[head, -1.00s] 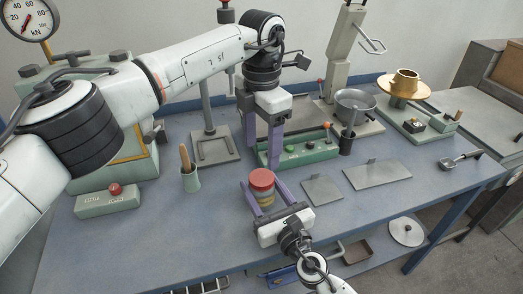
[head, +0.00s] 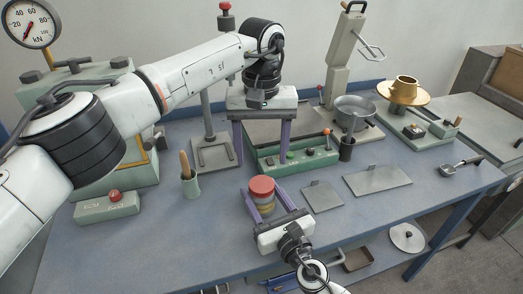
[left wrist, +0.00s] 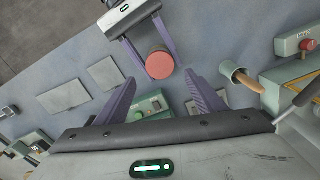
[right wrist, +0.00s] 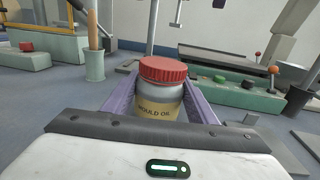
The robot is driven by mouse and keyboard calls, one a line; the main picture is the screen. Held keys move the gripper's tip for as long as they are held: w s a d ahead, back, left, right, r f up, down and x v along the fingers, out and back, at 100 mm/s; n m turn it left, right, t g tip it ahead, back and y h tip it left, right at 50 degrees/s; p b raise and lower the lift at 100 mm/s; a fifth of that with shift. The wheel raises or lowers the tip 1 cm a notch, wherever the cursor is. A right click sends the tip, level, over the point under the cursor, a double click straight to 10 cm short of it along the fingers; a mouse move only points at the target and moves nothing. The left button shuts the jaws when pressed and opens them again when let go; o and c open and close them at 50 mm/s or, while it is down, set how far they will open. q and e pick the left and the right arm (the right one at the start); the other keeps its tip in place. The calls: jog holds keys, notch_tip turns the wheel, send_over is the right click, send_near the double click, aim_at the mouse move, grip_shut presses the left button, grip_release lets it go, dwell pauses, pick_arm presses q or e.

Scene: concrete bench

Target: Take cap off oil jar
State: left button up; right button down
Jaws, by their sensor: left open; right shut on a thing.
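The oil jar (right wrist: 158,98) has a tan label reading "MOULD OIL" in part and a red cap (right wrist: 163,68) seated on top. In the head view the red cap (head: 262,186) faces up and the jar is upright. My right gripper (head: 264,200) is shut on the jar's sides, below the cap. My left gripper (head: 262,150) is open and empty, above and behind the jar, fingers pointing down and spread wide. In the left wrist view the cap (left wrist: 160,64) lies beyond the open fingers (left wrist: 160,95), apart from them.
A green control box (head: 295,154) stands close behind the left fingers. A green cup with a wooden handle (head: 190,184) is left of the jar. Flat grey plates (head: 377,181) lie to the right. A press stand (head: 213,150) rises behind. The bench front left is clear.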

aim_at(262, 184)
pick_arm(q)
jog(key=shift+f+m, duration=0.15)
jog(key=shift+m, duration=0.45)
jog(key=shift+f, duration=3.9)
